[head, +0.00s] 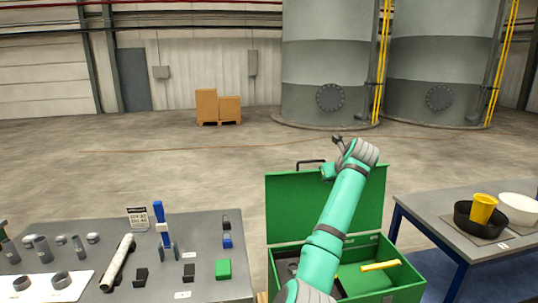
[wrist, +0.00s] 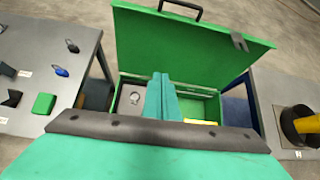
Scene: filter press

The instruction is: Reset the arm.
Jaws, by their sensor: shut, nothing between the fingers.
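My arm is teal and reaches up from the bottom of the head view across the open green toolbox. My gripper (head: 328,172) is at its far end, in front of the toolbox's raised lid (head: 290,205). In the wrist view the two teal fingers of my gripper (wrist: 161,78) are together and hold nothing. They show over the inside of the green toolbox (wrist: 205,105), apart from the table tops. My arm hides part of the toolbox in the head view.
A yellow-handled item (head: 381,265) lies in the toolbox. A grey table (head: 70,235) at left bears metal fittings, a blue tool (head: 160,218) and a green block (head: 223,269). A table (head: 440,212) at right bears a black pan, yellow cup (head: 482,208) and white bowl.

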